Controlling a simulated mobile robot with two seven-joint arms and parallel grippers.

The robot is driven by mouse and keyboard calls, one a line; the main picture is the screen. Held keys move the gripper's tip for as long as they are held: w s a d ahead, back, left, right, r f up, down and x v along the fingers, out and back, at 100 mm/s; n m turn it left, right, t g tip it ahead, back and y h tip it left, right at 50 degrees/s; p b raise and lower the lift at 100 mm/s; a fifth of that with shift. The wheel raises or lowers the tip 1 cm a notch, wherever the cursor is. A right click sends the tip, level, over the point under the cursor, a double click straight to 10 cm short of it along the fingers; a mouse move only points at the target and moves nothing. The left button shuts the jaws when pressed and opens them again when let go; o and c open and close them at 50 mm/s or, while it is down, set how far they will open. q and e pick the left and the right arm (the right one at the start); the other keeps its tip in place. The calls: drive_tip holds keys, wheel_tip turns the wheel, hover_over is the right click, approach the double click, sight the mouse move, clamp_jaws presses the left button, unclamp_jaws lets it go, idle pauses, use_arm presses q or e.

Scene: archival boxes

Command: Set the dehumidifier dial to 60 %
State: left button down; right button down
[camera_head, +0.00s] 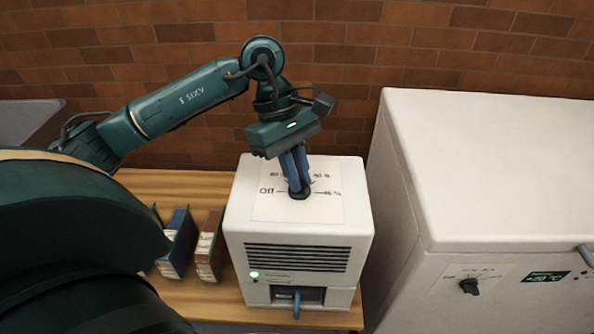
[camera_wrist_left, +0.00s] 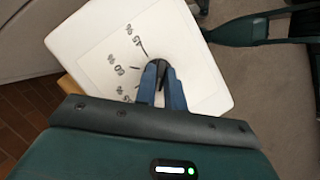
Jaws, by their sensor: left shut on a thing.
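The dehumidifier (camera_head: 300,228) is a white box on the wooden table, with a vent grille and a lit green lamp on its front. Its black dial (camera_head: 299,194) sits on the top panel, ringed by printed marks such as OFF and 45 %; some are hidden behind the gripper. My left gripper (camera_head: 298,187) points down from above and its blue fingers are shut on the dial. In the left wrist view the fingers close around the dark dial (camera_wrist_left: 160,66) on the white top (camera_wrist_left: 95,55). The dial's pointer direction is not clear. My right gripper is in neither view.
A large white cabinet (camera_head: 490,160) with its own black knob (camera_head: 469,286) and a small display stands close on the right. Several binders (camera_head: 209,246) stand left of the dehumidifier on the wooden table (camera_head: 190,185). A brick wall (camera_head: 350,50) is behind.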

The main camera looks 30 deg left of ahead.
use_arm(q)
drive_tip(key=c, duration=1.5)
unclamp_jaws()
drive_tip(key=v, duration=1.3)
drive_tip(key=shift+r, duration=0.1)
